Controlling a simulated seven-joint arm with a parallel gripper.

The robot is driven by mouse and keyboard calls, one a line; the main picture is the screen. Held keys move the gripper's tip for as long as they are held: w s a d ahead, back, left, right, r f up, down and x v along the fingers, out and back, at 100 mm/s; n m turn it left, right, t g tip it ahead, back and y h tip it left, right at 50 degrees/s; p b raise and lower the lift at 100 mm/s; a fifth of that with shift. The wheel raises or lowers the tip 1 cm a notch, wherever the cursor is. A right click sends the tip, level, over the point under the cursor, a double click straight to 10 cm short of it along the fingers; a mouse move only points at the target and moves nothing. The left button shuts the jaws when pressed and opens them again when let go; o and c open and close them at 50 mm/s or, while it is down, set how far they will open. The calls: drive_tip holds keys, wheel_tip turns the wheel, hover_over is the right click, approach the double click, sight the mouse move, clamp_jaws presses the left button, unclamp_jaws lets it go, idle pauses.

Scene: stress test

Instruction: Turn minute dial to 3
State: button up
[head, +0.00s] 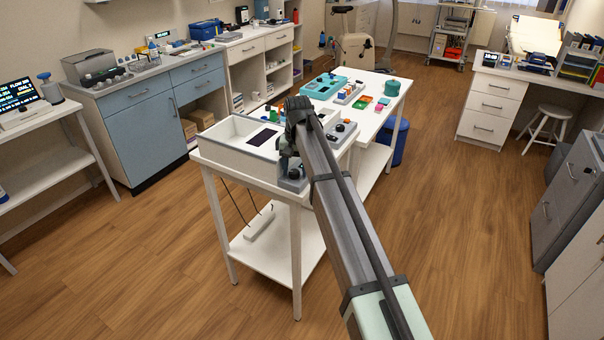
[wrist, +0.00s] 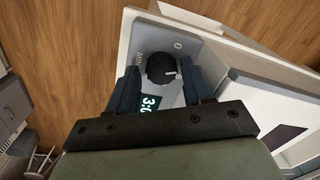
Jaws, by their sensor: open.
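The minute dial (wrist: 160,68) is a round black knob on a grey panel (wrist: 187,47), with a white pointer mark on its right side. A "MIN" label is printed to its left and a "0" above right. A dark display (wrist: 150,107) below it shows green digits starting "3:0"; the rest is hidden by my gripper. My gripper (wrist: 161,75) is open, one finger on each side of the dial in the wrist view. I cannot tell whether the fingers touch it. In the head view the grey dial unit (head: 292,185) sits at the table's near corner under my gripper.
A white tray (head: 215,141) with a dark rectangle in it stands beside the dial unit on the white table. Another grey unit with knobs (head: 342,133) stands behind my arm. A teal tray (head: 325,87) and small coloured items lie farther back.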

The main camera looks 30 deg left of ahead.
sight(296, 170)
drive_tip(key=shift+s+a+n, duration=0.1)
drive_tip(key=shift+a+n, duration=0.05)
drive_tip(key=shift+n, duration=0.15)
drive_tip(key=n, duration=0.4)
drive_tip(key=shift+n, duration=0.3)
drive_tip(key=n, duration=0.3)
drive_tip(key=shift+r+n, duration=0.15)
drive_tip(key=shift+n, duration=0.35)
wheel_tip(296, 170, up, 14)
drive_tip(key=d+f+m, duration=0.1)
drive_tip(key=d+f, duration=0.7)
drive_tip(key=f, duration=0.4)
drive_tip(key=w+d+f+m+g+h, duration=0.1)
drive_tip(key=d+f+m, duration=0.1)
drive_tip(key=d+f, duration=0.6)
drive_tip(key=w+d+f+m+g, duration=0.1)
drive_tip(key=d+f, duration=0.7)
drive_tip(key=f, duration=0.8)
drive_tip(key=shift+w+d+m, duration=0.25)
drive_tip(key=shift+d+m, duration=0.15)
drive_tip(key=shift+m, duration=0.2)
